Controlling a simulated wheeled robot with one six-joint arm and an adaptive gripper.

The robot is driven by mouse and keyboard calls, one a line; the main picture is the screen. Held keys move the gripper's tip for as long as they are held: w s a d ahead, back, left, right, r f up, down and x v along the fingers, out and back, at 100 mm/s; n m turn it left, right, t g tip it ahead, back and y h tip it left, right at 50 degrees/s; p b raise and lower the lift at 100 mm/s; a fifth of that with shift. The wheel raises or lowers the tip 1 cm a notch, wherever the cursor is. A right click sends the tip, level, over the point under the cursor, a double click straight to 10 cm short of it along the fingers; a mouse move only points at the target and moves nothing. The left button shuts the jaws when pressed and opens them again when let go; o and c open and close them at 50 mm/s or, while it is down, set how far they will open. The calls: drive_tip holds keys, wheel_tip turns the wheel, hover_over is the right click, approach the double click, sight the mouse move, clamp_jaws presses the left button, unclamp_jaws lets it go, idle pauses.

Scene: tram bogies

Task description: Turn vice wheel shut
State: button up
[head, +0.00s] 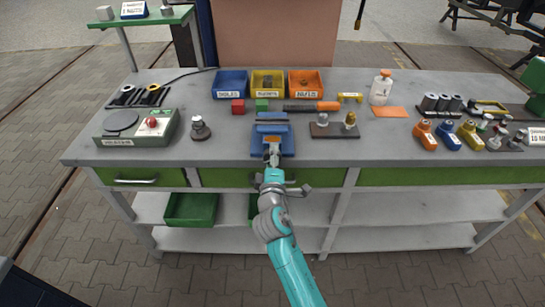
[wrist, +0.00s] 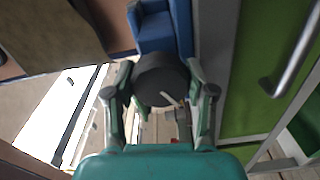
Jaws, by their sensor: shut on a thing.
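The blue vice (head: 272,138) stands at the front edge of the workbench, in the middle of the head view. In the wrist view its blue body (wrist: 157,28) shows at the top. The dark round vice wheel (wrist: 160,78) sits between my gripper's fingers in the wrist view. My gripper (head: 271,160) is at the front of the vice in the head view, and its fingers (wrist: 160,95) are shut on the wheel from both sides. In the head view my gripper and arm hide most of the wheel. I cannot tell how wide the vice jaws stand.
Blue, yellow and orange bins (head: 268,84) stand behind the vice. Green drawers (head: 226,178) with handles lie below the bench top.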

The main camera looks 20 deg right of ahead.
drive_tip(key=m, duration=0.5)
drive_tip(key=shift+f+m, duration=0.1)
drive_tip(key=shift+m, duration=0.2)
drive_tip(key=m, duration=1)
drive_tip(key=shift+f, duration=0.1)
drive_tip(key=m, duration=0.5)
drive_tip(key=shift+a, duration=0.1)
drive_tip(key=m, duration=0.5)
drive_tip(key=shift+m, duration=0.4)
drive_tip(key=m, duration=0.4)
drive_tip(key=shift+m, duration=0.3)
drive_tip(key=m, duration=1)
drive_tip(key=shift+m, duration=0.3)
